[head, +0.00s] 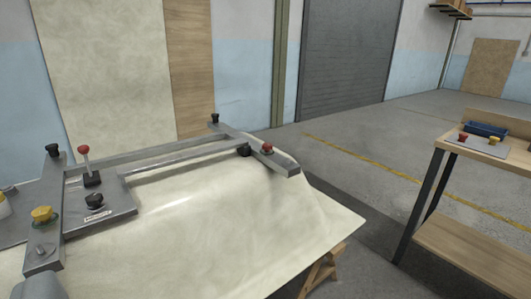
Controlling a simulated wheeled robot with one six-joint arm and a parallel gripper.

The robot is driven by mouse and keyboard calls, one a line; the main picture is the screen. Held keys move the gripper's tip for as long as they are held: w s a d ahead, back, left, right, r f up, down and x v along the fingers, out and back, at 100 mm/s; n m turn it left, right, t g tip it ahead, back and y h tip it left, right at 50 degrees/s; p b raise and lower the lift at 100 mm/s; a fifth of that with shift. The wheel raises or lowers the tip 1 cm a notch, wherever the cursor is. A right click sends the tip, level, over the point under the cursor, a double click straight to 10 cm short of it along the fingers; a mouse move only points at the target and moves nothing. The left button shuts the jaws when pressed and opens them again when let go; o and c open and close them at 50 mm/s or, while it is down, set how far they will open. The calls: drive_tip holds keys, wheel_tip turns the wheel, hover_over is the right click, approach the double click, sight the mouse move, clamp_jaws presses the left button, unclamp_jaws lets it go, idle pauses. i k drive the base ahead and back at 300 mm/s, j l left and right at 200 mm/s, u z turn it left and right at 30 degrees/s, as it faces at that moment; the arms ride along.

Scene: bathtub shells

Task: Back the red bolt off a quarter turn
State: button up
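A metal frame (150,154) lies on a large cream shell (250,230). A red-headed bolt or knob (267,147) sits on the bar at the frame's right end, with a darker collar under it. A red ball-topped lever (84,152) stands on a plate at the left of the frame. Another small red knob (463,136) is on a plate on the side table. Which turn position the red bolt is in cannot be told at this size. My gripper is not recognisable in this view.
A yellow knob (42,213) and several black knobs, one on the plate (94,199), stand up from the frame. A wooden side table (490,147) with a blue tray (487,129) is at right. A trestle (319,274) supports the shell. Open floor lies behind.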

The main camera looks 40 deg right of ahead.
sight(267, 147)
drive_tip(key=i+l, duration=0.2)
drive_tip(key=i, duration=0.3)
drive_tip(key=i+l+z, duration=0.15)
drive_tip(key=i, duration=0.35)
drive_tip(key=l, duration=0.1)
